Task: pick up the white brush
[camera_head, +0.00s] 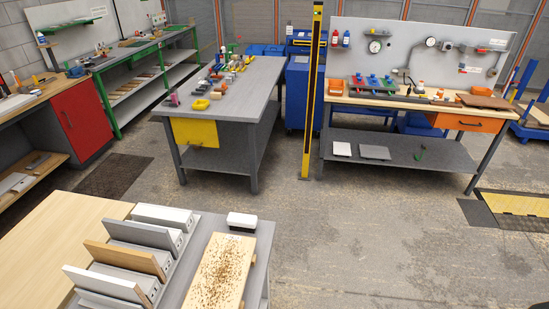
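A small block with a white top and a dark lower edge, which looks like the white brush (242,220), lies near the far right corner of the grey table (207,222) at the bottom of the head view. Just in front of it lies a light wooden board (238,262) strewn with dark brown specks. The brush appears apart from the board. Neither my left nor my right gripper is in view, and nothing touches the brush.
Several tilted boards (140,234) stand in a rack left of the speckled board. A pale wooden tabletop (50,235) adjoins on the left. Further back are a grey workbench (232,100), a yellow-black post (312,90) and another bench (400,99). The floor (370,240) to the right is clear.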

